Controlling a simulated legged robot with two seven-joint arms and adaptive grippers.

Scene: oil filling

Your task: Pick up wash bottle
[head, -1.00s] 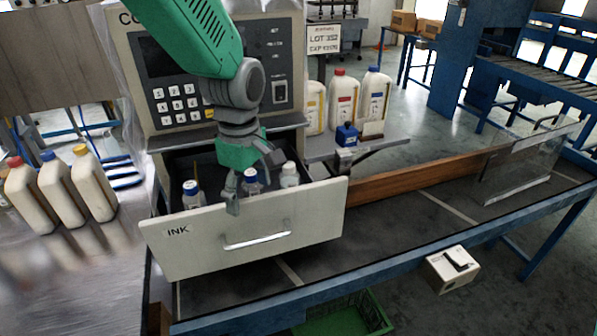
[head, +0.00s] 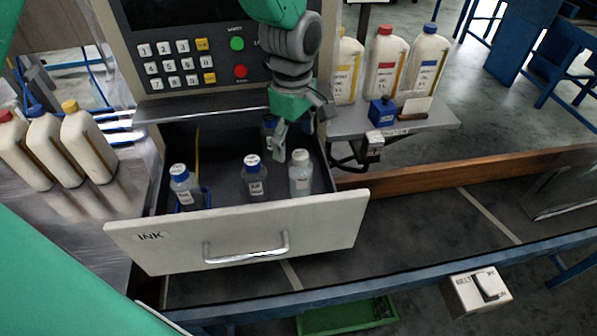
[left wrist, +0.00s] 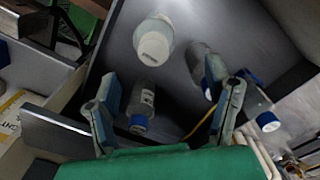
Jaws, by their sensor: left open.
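An open drawer marked INK (head: 330,218) holds several small bottles. A blue-capped bottle (head: 185,187) stands at left, another blue-capped one (head: 254,182) in the middle and a white-capped one (head: 300,178) at right. A further blue-capped bottle (head: 269,130) stands behind, partly hidden by my left gripper. I cannot tell which is the wash bottle. My left gripper (head: 298,133) is open and empty, pointing down over the drawer's back right. In the left wrist view, its fingers (left wrist: 165,112) are spread, with a blue-capped bottle (left wrist: 142,108) beyond them and the white-capped bottle (left wrist: 153,45) above. My right gripper is out of view.
A keypad panel (head: 180,62) rises behind the drawer. Large white jugs (head: 386,66) and a small blue block (head: 382,111) stand on the shelf at right. More jugs (head: 88,142) stand at left. A thin yellow stick (head: 197,155) is in the drawer.

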